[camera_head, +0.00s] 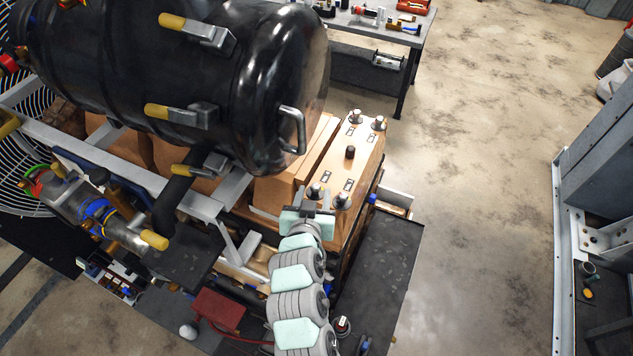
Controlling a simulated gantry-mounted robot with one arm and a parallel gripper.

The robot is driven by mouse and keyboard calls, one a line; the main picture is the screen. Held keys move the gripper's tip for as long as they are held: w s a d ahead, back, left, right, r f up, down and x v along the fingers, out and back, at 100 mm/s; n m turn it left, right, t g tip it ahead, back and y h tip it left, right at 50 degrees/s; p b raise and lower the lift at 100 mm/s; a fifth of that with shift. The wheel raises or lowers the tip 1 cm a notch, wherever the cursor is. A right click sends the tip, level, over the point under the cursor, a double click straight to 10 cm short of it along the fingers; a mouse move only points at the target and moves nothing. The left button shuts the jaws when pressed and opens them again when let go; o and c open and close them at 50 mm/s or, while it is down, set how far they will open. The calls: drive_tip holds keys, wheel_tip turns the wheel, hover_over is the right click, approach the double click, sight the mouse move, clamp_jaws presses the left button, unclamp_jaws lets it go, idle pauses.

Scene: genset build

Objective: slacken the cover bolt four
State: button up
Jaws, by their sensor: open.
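The tan cover (338,166) sits on the engine block in the middle of the view. It carries dark-topped bolts: two at its far end, one at the far left (355,116) and one at the far right (379,122), and two at its near end, one at the near left (315,191) and one at the near right (341,200). No number shows to tell which is bolt four. A dark knob (350,152) stands mid-cover. My gripper (318,207) is open at the cover's near end, close to the near bolts. Whether it touches a bolt cannot be told.
A large black tank (225,75) with yellow-ended levers overhangs the cover's left side. A dark tray (385,265) lies to the right of my arm. A workbench with tools (365,30) stands behind. Grey metal framework (600,190) stands at right. Floor between is clear.

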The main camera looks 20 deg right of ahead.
drive_tip(key=shift+w+d+f, duration=0.25)
drive_tip(key=shift+w+d, duration=0.05)
drive_tip(key=shift+w, duration=0.3)
drive_tip(key=shift+c, duration=0.4)
drive_tip(key=shift+s, duration=0.1)
clamp_jaws()
